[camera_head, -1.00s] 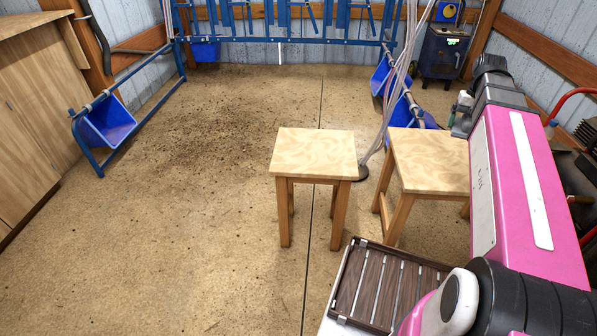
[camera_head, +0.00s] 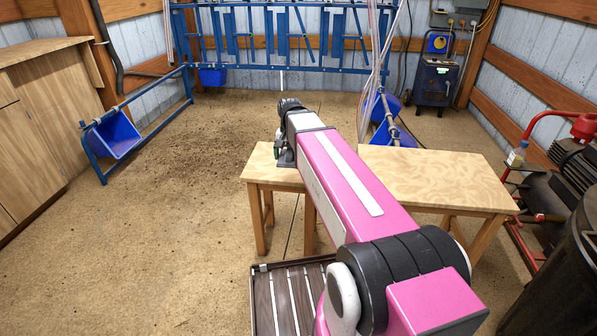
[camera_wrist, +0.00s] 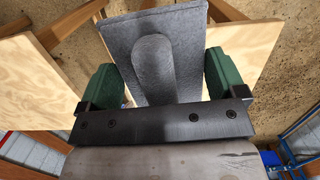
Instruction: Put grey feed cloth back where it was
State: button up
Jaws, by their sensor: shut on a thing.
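The grey feed cloth (camera_wrist: 195,35) shows in the wrist view as a flat grey piece with a raised rounded ridge (camera_wrist: 153,68). My gripper (camera_wrist: 165,80), with two green fingers, is shut on it at the ridge. In the head view my gripper (camera_head: 284,158) is over the left stool's top, mostly hidden by my pink arm. I cannot tell there how high the cloth is above the stool or whether it touches.
A left wooden stool (camera_head: 258,174) and a wider-looking right one (camera_head: 440,172) stand side by side. A slatted brown tray (camera_head: 263,303) is near me. Blue troughs (camera_head: 113,136) and a blue rail frame (camera_head: 270,55) lie beyond. A red machine (camera_head: 560,140) is at right. Floor at left is clear.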

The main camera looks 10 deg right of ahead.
jog(key=shift+a+f, duration=0.25)
jog(key=shift+f, duration=0.25)
jog(key=w+d+f, duration=0.2)
jog(key=w, duration=0.1)
jog(key=w+d+f, duration=0.2)
jog(key=w, duration=0.1)
jog(key=w+d+f, duration=0.2)
jog(key=w+f, duration=0.1)
jog(key=shift+w+d, duration=0.25)
jog(key=shift+d, duration=0.05)
jog(key=shift+f, duration=2.05)
jog(key=shift+f, duration=0.15)
jog(key=o, duration=0.5)
jog(key=shift+o, duration=0.2)
notch_tip(320, 180, up, 12)
jog(key=w, duration=0.1)
jog(key=s+f+n, duration=0.1)
jog(key=s+f, duration=0.5)
jog(key=s, duration=0.5)
jog(key=s+f+n+t, duration=0.1)
jog(key=s+f+n, duration=0.1)
jog(key=s+f, duration=0.5)
jog(key=s, duration=0.4)
jog(key=shift+f, duration=0.2)
